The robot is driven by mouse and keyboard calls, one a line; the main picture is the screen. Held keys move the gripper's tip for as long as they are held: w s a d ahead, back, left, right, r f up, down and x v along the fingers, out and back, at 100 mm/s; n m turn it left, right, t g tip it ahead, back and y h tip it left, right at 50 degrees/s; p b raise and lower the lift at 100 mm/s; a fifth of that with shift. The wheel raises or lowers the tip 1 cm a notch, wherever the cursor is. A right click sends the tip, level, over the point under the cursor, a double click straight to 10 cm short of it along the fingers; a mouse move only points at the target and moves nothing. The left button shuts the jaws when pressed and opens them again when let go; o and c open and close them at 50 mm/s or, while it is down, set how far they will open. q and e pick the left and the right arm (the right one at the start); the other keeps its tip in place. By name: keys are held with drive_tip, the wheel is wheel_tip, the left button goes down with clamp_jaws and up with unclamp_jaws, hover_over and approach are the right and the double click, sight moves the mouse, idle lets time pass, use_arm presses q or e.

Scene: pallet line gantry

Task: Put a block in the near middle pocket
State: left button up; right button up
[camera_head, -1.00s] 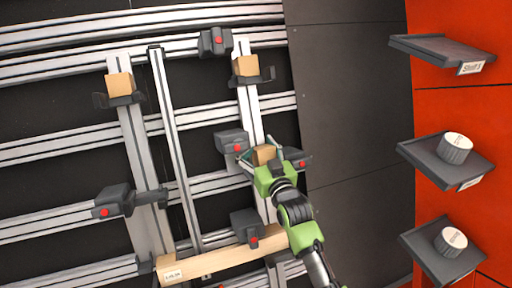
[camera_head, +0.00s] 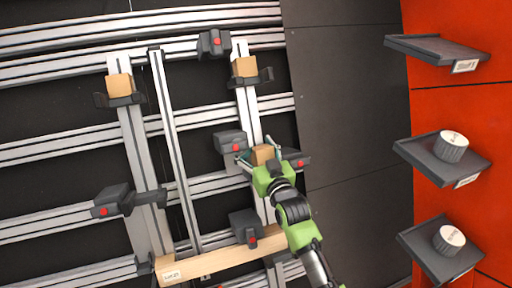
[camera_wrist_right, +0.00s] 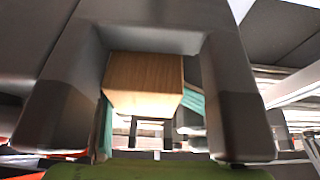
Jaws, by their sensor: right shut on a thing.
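My right gripper (camera_head: 262,160) reaches up from below over the right upright post and is shut on a wooden block (camera_head: 262,153). In the right wrist view the block (camera_wrist_right: 145,82) sits between the teal fingertips. Dark walls (camera_wrist_right: 225,90) stand on both sides of it and behind it, like a pocket around it. I cannot tell whether the block rests on the pocket floor. Two more wooden blocks sit in dark pockets farther up, a left one (camera_head: 119,85) and a right one (camera_head: 246,67). My left gripper is not in view.
Dark clamps with red dots flank the gripper, one at left (camera_head: 230,141) and one at right (camera_head: 294,159). Another clamp (camera_head: 244,226) and a wooden beam (camera_head: 215,262) lie below.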

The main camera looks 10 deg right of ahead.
drive_tip(key=shift+d+f, duration=0.25)
drive_tip(key=shift+f, duration=0.5)
drive_tip(key=shift+d+f, duration=0.2)
drive_tip(key=shift+f, duration=0.55)
drive_tip(key=o, duration=2.1)
drive_tip(key=shift+s+a+f+g, duration=0.15)
drive_tip(key=shift+s+f+g, duration=0.15)
drive_tip(key=shift+s+f, duration=0.35)
drive_tip(key=s+d+r, duration=0.1)
drive_tip(key=s+r, duration=0.2)
drive_tip(key=s, duration=0.7)
drive_tip(key=shift+s+d+r, duration=0.25)
drive_tip(key=shift+s+d, duration=0.05)
drive_tip(key=shift+d, duration=0.05)
